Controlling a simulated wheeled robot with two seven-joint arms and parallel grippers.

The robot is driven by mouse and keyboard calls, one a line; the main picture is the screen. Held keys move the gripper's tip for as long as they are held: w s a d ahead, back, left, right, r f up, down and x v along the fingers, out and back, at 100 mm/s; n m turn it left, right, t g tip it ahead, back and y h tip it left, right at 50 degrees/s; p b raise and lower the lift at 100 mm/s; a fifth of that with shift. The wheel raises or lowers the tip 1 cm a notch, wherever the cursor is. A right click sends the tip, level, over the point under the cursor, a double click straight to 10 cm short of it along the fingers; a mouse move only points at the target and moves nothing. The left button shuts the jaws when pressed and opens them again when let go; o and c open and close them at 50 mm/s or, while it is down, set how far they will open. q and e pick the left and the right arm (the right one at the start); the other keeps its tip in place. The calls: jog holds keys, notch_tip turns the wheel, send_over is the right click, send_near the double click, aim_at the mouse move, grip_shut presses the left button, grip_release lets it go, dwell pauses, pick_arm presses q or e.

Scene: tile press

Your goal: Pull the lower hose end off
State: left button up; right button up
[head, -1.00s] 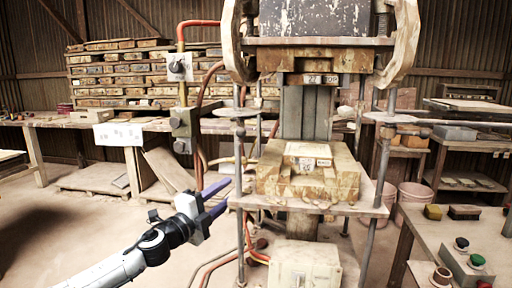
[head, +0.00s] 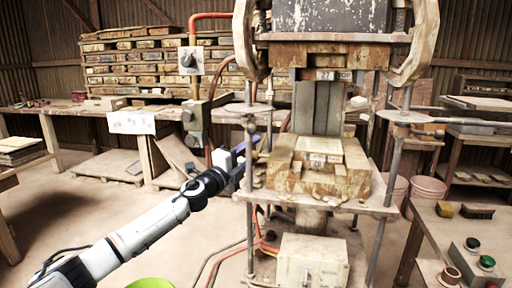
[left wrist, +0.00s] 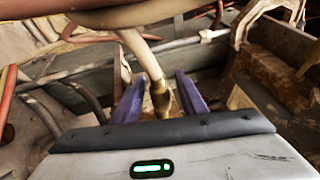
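In the left wrist view a beige hose (left wrist: 143,55) comes down to a brownish, brass-like end fitting (left wrist: 160,98). The two purple fingers of my left gripper (left wrist: 160,100) stand on either side of this hose end. They are apart, with a gap visible beside the fitting, so the gripper looks open around it. In the head view my left gripper (head: 243,152) is at the left side of the press (head: 320,170), by its left post. The hose end is hidden there behind the gripper and post. My right gripper is in neither view.
A valve block (head: 195,120) with an orange pipe (head: 210,16) stands just left of the press. Red and grey hoses (head: 262,240) run below the press table. A control bench (head: 440,225) is at the right. A shelf bench is behind; open floor lies left.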

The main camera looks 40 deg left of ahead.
pick_arm(q)
jog(key=shift+w+r, duration=0.15)
jog(key=shift+w, duration=0.75)
grip_shut()
jog(key=a, duration=0.1)
jog(key=s+a, duration=0.1)
jog(key=a+b, duration=0.1)
jog(key=shift+s, duration=0.3)
grip_release()
jog(key=shift+s+a, duration=0.1)
jog(key=shift+a, duration=0.1)
jog(key=shift+d, duration=0.1)
